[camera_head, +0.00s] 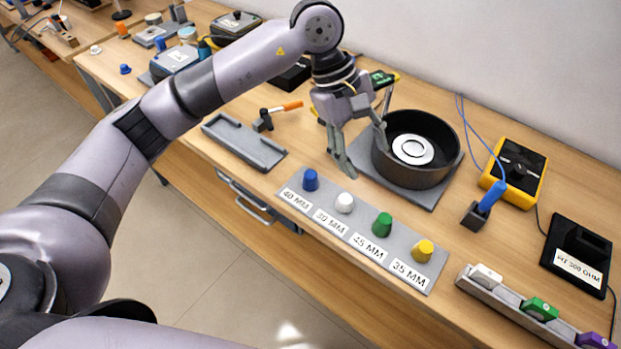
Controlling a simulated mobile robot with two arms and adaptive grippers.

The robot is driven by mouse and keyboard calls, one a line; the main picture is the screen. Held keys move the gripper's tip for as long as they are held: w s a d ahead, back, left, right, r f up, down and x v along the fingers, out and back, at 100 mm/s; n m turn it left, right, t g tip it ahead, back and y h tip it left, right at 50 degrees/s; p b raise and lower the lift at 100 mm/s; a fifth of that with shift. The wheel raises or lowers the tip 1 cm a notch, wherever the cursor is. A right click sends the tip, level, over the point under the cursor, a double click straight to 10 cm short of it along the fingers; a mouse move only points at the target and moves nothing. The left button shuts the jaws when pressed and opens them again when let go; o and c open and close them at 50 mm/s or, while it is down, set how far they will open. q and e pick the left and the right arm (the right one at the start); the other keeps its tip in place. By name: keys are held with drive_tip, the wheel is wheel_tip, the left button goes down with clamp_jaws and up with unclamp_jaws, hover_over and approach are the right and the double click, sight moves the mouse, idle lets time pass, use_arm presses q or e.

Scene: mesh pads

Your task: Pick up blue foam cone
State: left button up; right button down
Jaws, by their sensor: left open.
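The blue foam cone (311,180) stands upright on a grey pad strip (398,232), at its left end, above a label that reads 40 MM. White (344,202), green (382,224) and yellow (422,250) cones stand in a row to its right. My left gripper (362,160) is open and empty, fingers pointing down. It hangs above the table, up and to the right of the blue cone, in front of the black round pan. It does not touch the cone. My right gripper is not in view.
A black round pan (455,165) on a grey plate stands close right of my gripper. A grey tray (240,150) and an orange-handled tool (285,107) lie left. A yellow meter (515,172) and a rack (470,286) of coloured blocks are at right.

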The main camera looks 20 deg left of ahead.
use_arm(q)
drive_tip(key=w+a+r+t+y, duration=0.1)
drive_tip(key=w+a+y, duration=0.1)
drive_tip(key=a, duration=0.3)
drive_tip(key=w+a+r+y, duration=0.1)
drive_tip(key=a+y, duration=0.2)
drive_tip(key=a, duration=0.2)
drive_tip(key=p, duration=0.3)
hover_over(310, 174)
wheel_tip(310, 174, down, 12)
drive_tip(key=shift+r, duration=0.1)
wheel_tip(310, 174, down, 4)
drive_tip(key=p, duration=0.2)
drive_tip(key=shift+s+p, duration=0.1)
drive_tip(key=shift+p, duration=0.2)
drive_tip(key=shift+f, duration=0.7)
drive_tip(key=shift+c, duration=0.6)
drive_tip(key=c, duration=0.9)
